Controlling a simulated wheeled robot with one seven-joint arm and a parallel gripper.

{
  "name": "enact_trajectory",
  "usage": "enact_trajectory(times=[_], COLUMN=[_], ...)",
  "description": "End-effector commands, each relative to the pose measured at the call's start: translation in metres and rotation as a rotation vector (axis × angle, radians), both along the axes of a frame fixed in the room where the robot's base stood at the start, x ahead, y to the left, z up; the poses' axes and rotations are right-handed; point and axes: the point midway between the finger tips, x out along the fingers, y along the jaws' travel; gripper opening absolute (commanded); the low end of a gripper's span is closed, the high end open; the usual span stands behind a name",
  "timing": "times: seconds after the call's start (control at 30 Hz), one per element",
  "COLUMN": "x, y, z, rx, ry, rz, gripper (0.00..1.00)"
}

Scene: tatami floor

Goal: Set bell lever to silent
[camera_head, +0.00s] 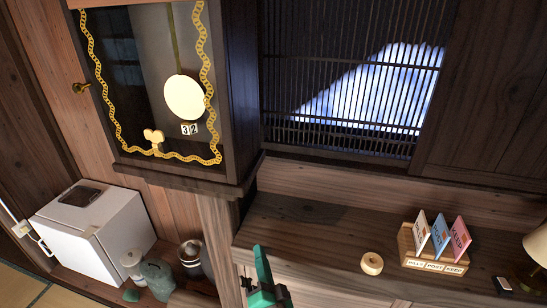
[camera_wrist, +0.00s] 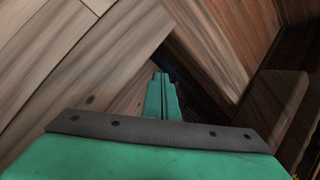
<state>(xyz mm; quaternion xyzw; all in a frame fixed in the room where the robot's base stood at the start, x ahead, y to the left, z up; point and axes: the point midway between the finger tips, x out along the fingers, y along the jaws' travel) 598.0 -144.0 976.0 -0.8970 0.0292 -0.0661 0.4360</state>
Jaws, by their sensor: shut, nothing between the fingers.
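A tall clock case (camera_head: 240,80) stands at the upper left in the head view. Its front pane has a gold chain-pattern border, with a pale round pendulum bob (camera_head: 184,98) and a small number plate (camera_head: 189,129) behind it. A small brass knob (camera_head: 81,88) is on the left side, and a brass key-like piece (camera_head: 154,137) sits low in the pane. I cannot identify a bell lever. My green gripper (camera_head: 261,262) is below and right of the case, apart from it. In the wrist view my gripper (camera_wrist: 160,78) is shut and empty, with wooden boards beyond.
A wooden shelf (camera_head: 320,230) runs right, holding a card holder (camera_head: 434,262) with several cards, a cream ring-shaped item (camera_head: 371,264) and a lamp (camera_head: 538,246). A white box (camera_head: 95,235), a greenish pot (camera_head: 157,279) and a metal pot (camera_head: 192,258) stand at lower left.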

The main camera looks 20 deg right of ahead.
Motion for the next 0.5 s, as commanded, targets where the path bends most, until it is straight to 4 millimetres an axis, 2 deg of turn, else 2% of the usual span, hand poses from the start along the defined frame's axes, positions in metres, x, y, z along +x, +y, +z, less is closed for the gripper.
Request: enact_trajectory(times=[0.03,0.2,0.37,0.5], x=[0.015,0.059,0.095,0.119], y=[-0.009,-0.038,-0.066,-0.091], z=[0.015,0.061,0.110,0.160], rx=[0.030,0.151,0.265,0.355], ry=[-0.021,-0.060,-0.086,-0.101], rz=[0.009,0.062,0.125,0.186], gripper=[0.00,0.00,0.00,0.00])
